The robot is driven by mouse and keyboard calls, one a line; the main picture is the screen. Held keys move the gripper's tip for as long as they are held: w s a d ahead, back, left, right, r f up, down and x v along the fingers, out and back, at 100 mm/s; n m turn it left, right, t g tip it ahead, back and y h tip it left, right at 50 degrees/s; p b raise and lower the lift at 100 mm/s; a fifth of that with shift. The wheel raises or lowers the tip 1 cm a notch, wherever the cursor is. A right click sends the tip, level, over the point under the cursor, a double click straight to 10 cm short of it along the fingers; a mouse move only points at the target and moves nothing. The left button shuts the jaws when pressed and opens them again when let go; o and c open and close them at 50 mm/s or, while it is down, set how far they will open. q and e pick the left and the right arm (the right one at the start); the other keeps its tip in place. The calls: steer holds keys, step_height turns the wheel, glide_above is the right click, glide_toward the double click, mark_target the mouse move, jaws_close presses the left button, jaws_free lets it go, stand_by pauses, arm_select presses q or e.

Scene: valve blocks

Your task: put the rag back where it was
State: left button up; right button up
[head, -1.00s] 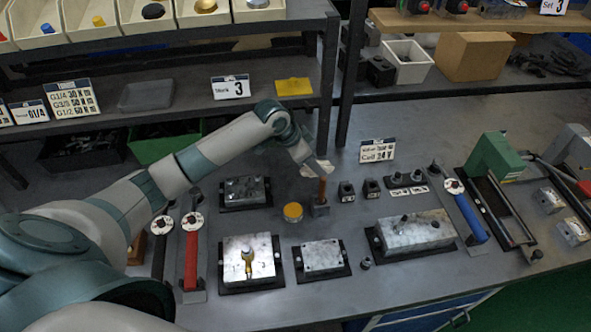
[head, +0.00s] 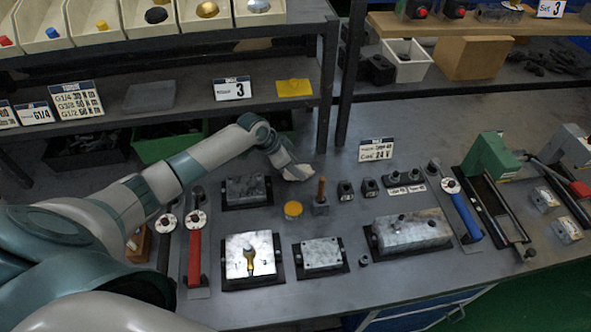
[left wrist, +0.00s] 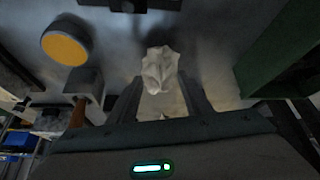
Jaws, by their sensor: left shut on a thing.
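The rag (head: 297,172) is a small crumpled white cloth held at the tip of my left gripper (head: 287,163), above the back of the bench. In the left wrist view the rag (left wrist: 160,68) sits between the two fingers of my left gripper (left wrist: 160,95), which is shut on it. The rag hangs left of a wooden-handled tool (head: 321,187) standing in a dark block, and behind a yellow round lid (head: 293,209). My right gripper is not in view.
Metal valve blocks (head: 250,258) and a red-handled wrench (head: 194,257) stand in front. A green bin (head: 165,145) is under the shelf at back left.

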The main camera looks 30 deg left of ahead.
arm_select(q)
steer(key=shift+f+p, duration=0.3)
steer(key=shift+f, duration=0.8)
steer(key=shift+f, duration=0.1)
steer(key=o, duration=1)
steer(key=shift+a+r, duration=0.1)
steer(key=shift+r, duration=0.1)
